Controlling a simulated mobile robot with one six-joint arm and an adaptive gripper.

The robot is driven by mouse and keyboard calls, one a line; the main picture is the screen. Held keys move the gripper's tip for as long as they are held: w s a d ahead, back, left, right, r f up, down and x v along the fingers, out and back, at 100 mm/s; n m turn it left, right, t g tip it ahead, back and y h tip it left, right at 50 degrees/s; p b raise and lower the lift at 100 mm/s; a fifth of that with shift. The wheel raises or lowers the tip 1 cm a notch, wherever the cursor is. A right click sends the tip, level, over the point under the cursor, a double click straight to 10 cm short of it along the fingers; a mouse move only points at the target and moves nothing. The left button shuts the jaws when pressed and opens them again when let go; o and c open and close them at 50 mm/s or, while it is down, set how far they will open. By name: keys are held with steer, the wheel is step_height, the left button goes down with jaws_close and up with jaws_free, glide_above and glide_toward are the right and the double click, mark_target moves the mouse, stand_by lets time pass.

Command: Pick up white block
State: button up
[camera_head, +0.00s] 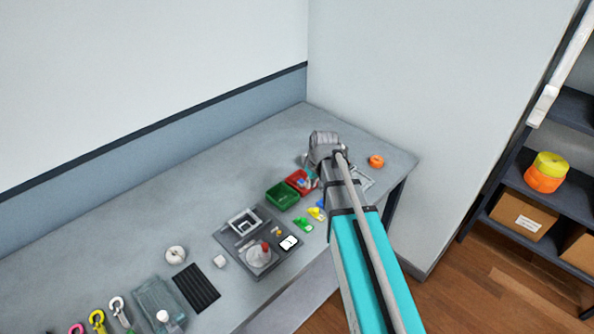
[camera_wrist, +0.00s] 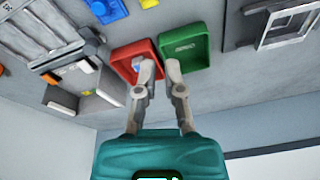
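A small whitish block (camera_head: 219,261) sits on the grey table (camera_head: 135,228) in the head view, beside a black ridged mat. It is not seen in the wrist view. A small pale and blue piece (camera_wrist: 138,64) lies in the red bin (camera_wrist: 122,62), partly behind a finger; I cannot tell whether it is a block. My gripper (camera_wrist: 159,72) is open, with nothing visible between the fingers. Its left finger is over the red bin and its right finger over the near edge of the green bin (camera_wrist: 203,48). In the head view my arm hides most of the gripper.
A grey fixture plate (camera_head: 233,239) with a square frame lies left of the green bin. The black mat (camera_head: 195,288), a white roll (camera_head: 175,255) and coloured hooks (camera_head: 97,320) lie further left. An orange ring (camera_head: 376,161) is near the right table edge. Walls stand behind the table.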

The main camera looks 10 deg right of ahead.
steer(key=s+d+m+g+h, duration=0.1)
steer(key=s+m, duration=0.3)
steer(key=s, duration=1.1)
steer(key=shift+s+f+g, duration=0.25)
steer(key=shift+s+g, duration=0.05)
steer(key=shift+g, duration=0.1)
steer(key=shift+o, duration=0.2)
steer(key=shift+d, duration=0.1)
